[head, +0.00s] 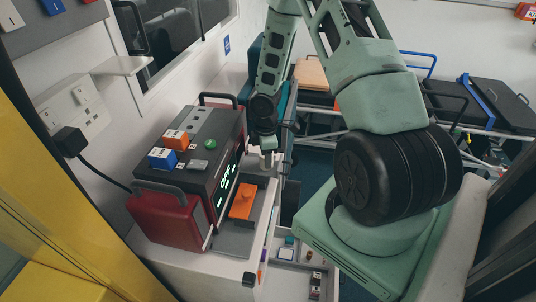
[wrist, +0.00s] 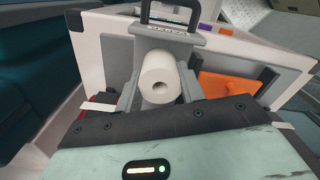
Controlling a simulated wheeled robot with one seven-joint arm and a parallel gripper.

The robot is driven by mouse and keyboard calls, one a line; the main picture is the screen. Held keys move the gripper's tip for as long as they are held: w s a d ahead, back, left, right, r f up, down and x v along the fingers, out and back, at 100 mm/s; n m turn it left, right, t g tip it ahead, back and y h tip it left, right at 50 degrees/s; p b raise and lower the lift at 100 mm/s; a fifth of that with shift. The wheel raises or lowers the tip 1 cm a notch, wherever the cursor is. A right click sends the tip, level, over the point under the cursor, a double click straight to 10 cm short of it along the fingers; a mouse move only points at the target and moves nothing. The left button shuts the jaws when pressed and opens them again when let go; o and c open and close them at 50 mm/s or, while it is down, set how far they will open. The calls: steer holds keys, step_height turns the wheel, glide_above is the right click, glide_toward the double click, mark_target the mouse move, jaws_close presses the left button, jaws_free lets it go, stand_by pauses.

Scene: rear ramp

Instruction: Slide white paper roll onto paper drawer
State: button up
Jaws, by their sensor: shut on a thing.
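The white paper roll (wrist: 152,68) shows in the wrist view with its holed end toward the camera. My gripper (wrist: 160,92) is shut on it, with grey parts on both sides. In the head view my gripper (head: 266,148) points down beside the dark device, and the roll (head: 267,161) is a small pale shape under it. A grey piece with a label strip (wrist: 166,29) and a black handle lies beyond the roll and looks like the paper drawer. Whether the roll touches it, I cannot tell.
The red and dark device (head: 170,218) with a lit display stands left of my gripper. An orange block (head: 243,202) lies on the grey tray in front of it. Small items lie in a lower tray (head: 290,255). A trolley stands behind at right.

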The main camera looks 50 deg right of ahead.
steer(key=shift+f, duration=0.2)
steer(key=o, duration=1)
steer(key=shift+o, duration=0.2)
step_height(320, 180, up, 18)
steer(key=shift+f, duration=0.2)
steer(key=shift+d, duration=0.1)
